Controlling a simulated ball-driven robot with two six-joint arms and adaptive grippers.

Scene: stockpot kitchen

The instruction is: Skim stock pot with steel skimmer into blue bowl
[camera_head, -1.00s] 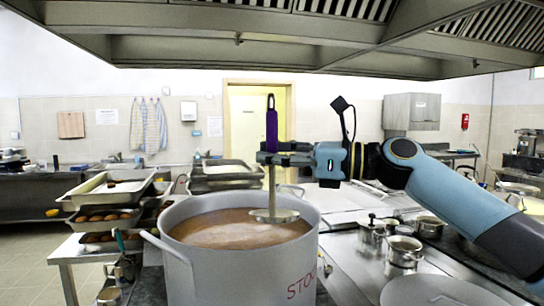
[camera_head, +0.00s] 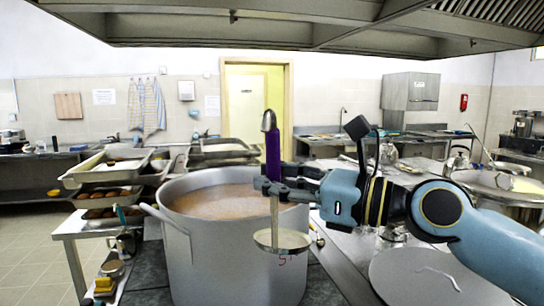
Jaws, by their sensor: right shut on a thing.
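My right gripper (camera_head: 266,187) is shut on the steel skimmer's purple handle (camera_head: 273,155). The skimmer hangs upright. Its round steel disc (camera_head: 282,241) shows in front of the pot's outer wall, at the right front, below rim height in the picture. The big grey stock pot (camera_head: 215,255) stands left of the gripper, full of brown stock (camera_head: 215,202) with a paler, foamy-looking surface. The gripper and skimmer cover part of its right rim. I cannot tell whether the disc holds any foam. No blue bowl shows. My left gripper is not in view.
A round steel lid (camera_head: 415,278) lies on the counter at the right front, partly under my right arm. Stacked trays (camera_head: 110,170) stand on a side table at left. A wide pan (camera_head: 500,182) stands at right. The extractor hood (camera_head: 250,30) hangs above.

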